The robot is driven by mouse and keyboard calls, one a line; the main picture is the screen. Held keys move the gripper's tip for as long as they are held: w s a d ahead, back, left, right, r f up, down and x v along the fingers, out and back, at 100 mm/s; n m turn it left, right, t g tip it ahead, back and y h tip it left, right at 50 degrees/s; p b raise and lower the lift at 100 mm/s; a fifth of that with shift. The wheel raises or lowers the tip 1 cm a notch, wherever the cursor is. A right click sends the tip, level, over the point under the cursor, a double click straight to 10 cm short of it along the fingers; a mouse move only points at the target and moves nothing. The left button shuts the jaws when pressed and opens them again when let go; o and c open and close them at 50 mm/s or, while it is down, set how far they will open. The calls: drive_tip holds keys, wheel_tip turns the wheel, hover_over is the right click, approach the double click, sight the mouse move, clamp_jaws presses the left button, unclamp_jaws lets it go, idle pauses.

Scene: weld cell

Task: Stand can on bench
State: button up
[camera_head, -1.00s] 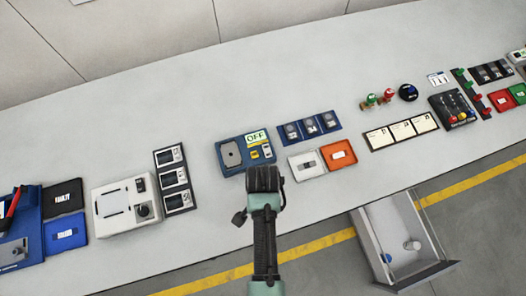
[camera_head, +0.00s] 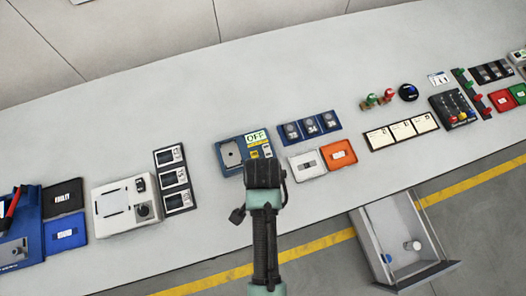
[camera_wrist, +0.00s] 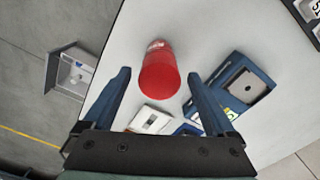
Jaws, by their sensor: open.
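A red can (camera_wrist: 160,76) shows in the wrist view, ahead of the fingers and in the gap between them. Its far end has a pale patch; I cannot tell whether it stands or lies, or what it touches. In the head view the can is not visible. My gripper (camera_wrist: 158,95) is open, with a finger on each side of the can's outline and no visible contact. In the head view my wrist (camera_head: 264,174) hides the fingers, over the bench's front part. The bench (camera_head: 230,85) is a long pale top.
A blue panel with an OFF sign (camera_head: 230,153) sits just behind my wrist. A white tray (camera_head: 307,164) and an orange tray (camera_head: 338,155) lie to its right. A white box (camera_head: 122,206) stands left. An open drawer (camera_head: 375,240) juts out below the bench. The bench's back strip is clear.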

wheel_tip(320, 180, up, 7)
drive_tip(key=shift+r, duration=0.1)
drive_tip(key=w+r+n+t, duration=0.3)
drive_tip(key=w+r+t, duration=0.6)
drive_tip(key=w+r, duration=0.85)
drive_tip(key=w+r+n+t, duration=0.1)
drive_tip(key=w+r+t, duration=0.15)
drive_tip(key=r, duration=0.65)
drive_tip(key=w+r+n+t, duration=0.1)
drive_tip(key=w+r+t, duration=0.15)
drive_tip(key=r, duration=0.55)
drive_tip(key=s+r+n+t, duration=0.1)
drive_tip(key=s+r+t, duration=0.3)
drive_tip(key=r, duration=0.7)
drive_tip(key=s+r+n+t, duration=0.1)
drive_tip(key=s+r+t, duration=0.3)
drive_tip(key=r, duration=0.7)
drive_tip(key=s+r+n+t, duration=0.2)
drive_tip(key=s+r+t, duration=0.3)
drive_tip(key=r, duration=0.6)
drive_tip(key=shift+d+r, duration=0.15)
